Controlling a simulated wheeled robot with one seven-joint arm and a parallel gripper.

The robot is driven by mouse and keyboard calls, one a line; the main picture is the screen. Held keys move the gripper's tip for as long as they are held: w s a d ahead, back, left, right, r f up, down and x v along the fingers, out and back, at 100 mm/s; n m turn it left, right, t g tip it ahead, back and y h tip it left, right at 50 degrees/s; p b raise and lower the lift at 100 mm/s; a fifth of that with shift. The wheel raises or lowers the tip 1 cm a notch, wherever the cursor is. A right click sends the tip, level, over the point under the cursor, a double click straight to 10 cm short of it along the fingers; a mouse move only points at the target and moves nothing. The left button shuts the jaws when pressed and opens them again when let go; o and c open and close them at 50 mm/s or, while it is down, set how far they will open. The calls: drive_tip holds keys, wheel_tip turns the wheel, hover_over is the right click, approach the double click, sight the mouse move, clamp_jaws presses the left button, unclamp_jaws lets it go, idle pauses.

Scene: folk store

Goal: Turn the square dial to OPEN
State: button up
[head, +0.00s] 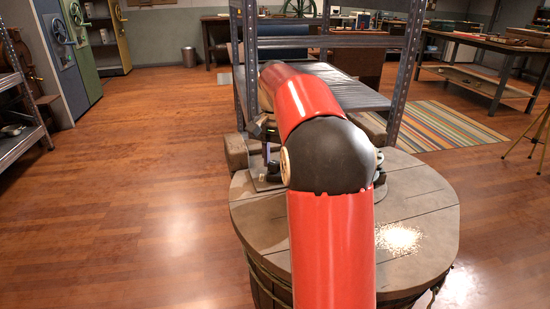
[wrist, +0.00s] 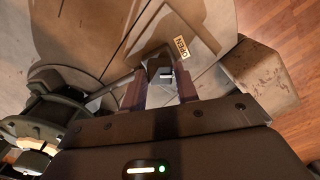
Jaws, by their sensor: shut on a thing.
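The square dial (wrist: 158,68) is a small dark knob, seen in the wrist view between my fingertips and partly hidden by them. My gripper (wrist: 160,84) is shut on it from both sides. An OPEN label (wrist: 183,46) is fixed to a pale surface just above and right of the dial. I cannot tell exactly which way the dial points. In the head view my red arm hides the dial and most of my gripper; only dark parts of the wrist show at the arm's left side.
The barrel's wooden top (head: 420,215) lies under my arm. A dark round mechanism (wrist: 45,125) sits close left of my gripper. A worn block (wrist: 258,72) is to the right. A metal shelf rack (head: 398,85) stands behind the barrel. The wood floor (head: 130,180) at left is clear.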

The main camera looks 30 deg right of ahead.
sight(275, 163)
drive_tip(key=n, duration=0.5)
drive_tip(key=shift+n, duration=0.3)
idle(0.4)
drive_tip(key=o, duration=1)
drive_tip(key=shift+c, duration=0.2)
drive_tip(key=shift+r, duration=0.1)
wheel_tip(275, 163, up, 8)
drive_tip(key=shift+f, duration=0.2)
